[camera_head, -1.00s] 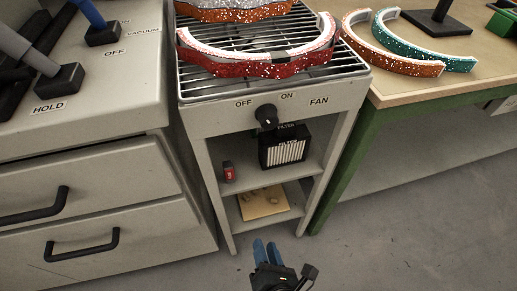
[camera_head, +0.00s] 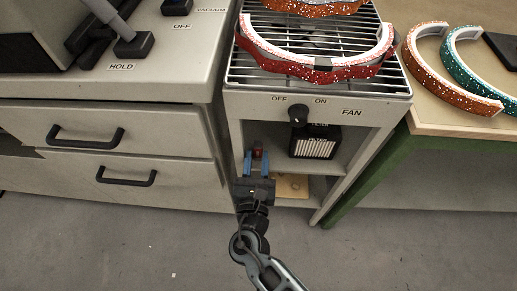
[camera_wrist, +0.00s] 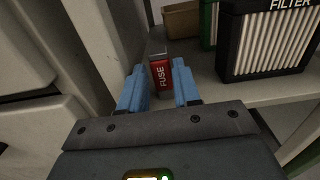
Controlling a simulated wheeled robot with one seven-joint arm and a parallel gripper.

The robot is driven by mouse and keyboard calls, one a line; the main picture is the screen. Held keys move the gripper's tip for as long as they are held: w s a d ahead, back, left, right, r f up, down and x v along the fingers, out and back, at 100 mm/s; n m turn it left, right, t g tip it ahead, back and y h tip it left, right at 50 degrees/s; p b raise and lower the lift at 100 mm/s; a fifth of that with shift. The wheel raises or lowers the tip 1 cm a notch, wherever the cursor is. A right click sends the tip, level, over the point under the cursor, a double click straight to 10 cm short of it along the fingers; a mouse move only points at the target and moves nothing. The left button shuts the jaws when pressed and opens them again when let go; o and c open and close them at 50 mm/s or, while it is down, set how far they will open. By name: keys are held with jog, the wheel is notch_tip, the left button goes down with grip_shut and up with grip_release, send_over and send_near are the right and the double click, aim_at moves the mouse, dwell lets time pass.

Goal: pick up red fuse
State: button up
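The red fuse (camera_wrist: 161,78) stands on the cart's upper shelf, with its FUSE label facing my wrist camera. In the head view the fuse (camera_head: 258,153) is a small dark red block at the shelf's left side. My gripper (camera_wrist: 160,92) has blue fingers, one on each side of the fuse, spread apart. In the head view my gripper (camera_head: 257,163) reaches into the shelf opening from the front. The fuse's lower part is partly hidden.
A black filter box (camera_wrist: 266,45) stands to the right on the same shelf (camera_wrist: 235,90). The cart's left post (camera_head: 233,140) is close beside my gripper. A tan board (camera_head: 292,187) lies on the lower shelf. Drawers with black handles (camera_head: 85,137) are to the left.

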jog(key=w, duration=0.2)
jog(key=shift+w, duration=0.3)
grip_shut()
jog(key=shift+r, duration=0.1)
jog(key=shift+r, duration=0.25)
notch_tip(320, 180, up, 4)
jog(key=shift+f+p, duration=0.25)
jog(key=shift+p, duration=0.55)
jog(key=s+d+r+p, duration=0.2)
jog(key=s+d+r, duration=0.4)
jog(key=d, duration=0.4)
jog(key=shift+s+r+p, duration=0.2)
jog(key=shift+r+p, duration=0.1)
jog(key=shift+r, duration=0.15)
